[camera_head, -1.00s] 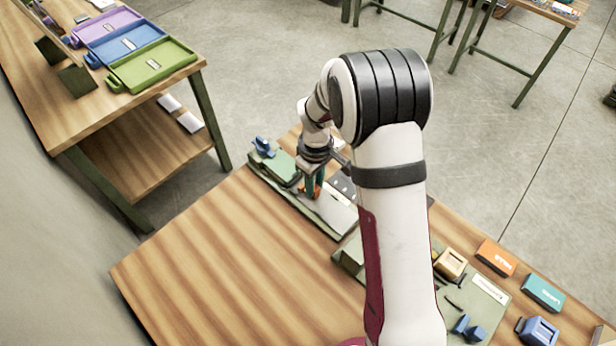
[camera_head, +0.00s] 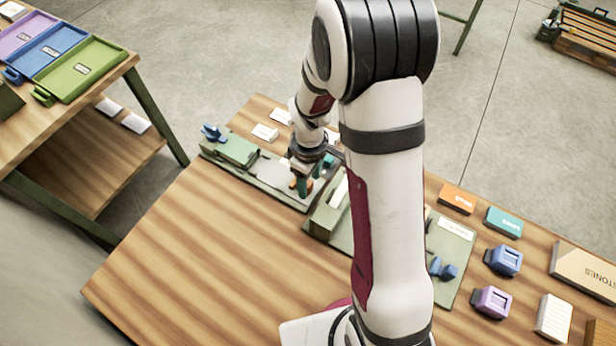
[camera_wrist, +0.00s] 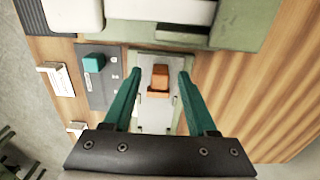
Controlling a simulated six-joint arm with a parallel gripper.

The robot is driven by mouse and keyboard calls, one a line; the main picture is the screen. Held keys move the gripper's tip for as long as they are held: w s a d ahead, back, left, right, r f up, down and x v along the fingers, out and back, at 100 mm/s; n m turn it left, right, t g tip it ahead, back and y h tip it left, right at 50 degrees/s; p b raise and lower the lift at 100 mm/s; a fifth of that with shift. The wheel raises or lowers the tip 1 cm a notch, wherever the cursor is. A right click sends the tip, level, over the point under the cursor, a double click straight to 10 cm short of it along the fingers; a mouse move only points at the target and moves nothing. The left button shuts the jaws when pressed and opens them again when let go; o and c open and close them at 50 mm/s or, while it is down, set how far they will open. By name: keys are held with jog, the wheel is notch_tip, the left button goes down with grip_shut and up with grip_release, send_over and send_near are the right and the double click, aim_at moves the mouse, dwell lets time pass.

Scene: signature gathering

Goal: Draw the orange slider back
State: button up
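The orange slider (camera_wrist: 159,78) sits upright on a pale grey plate (camera_wrist: 157,121) in the wrist view. In the head view the plate (camera_head: 272,172) is part of a long green fixture (camera_head: 238,168), and only a bit of orange shows beside my fingers, at the plate's right end. My gripper (camera_wrist: 160,74) has teal fingers, one on each side of the slider, with a visible gap to it on both sides. The gripper is open and also shows low over the fixture in the head view (camera_head: 309,179). The plate under the fingers is partly hidden.
A green block (camera_head: 237,149) and a blue clamp-like part (camera_head: 211,132) stand at the fixture's left end. A teal block (camera_wrist: 94,62) on a grey panel is beside the fixture. A second green fixture (camera_head: 450,262) lies right of my arm. The wooden table's front left is clear.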

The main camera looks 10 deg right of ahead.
aim_at(309, 184)
jog(key=shift+r, duration=0.1)
notch_tip(309, 184, up, 16)
jog(key=shift+f, duration=0.2)
dwell(0.3)
jog(key=s+a+r+m+y, duration=0.1)
jog(key=s+m, duration=0.6)
jog(key=s, duration=0.3)
jog(key=s+a+r+m, duration=0.1)
jog(key=s+a+m, duration=0.1)
jog(key=s+m, duration=0.5)
jog(key=s, duration=0.3)
jog(key=shift+s+m+y, duration=0.3)
jog(key=shift+s+y, duration=0.05)
jog(key=shift+y, duration=0.05)
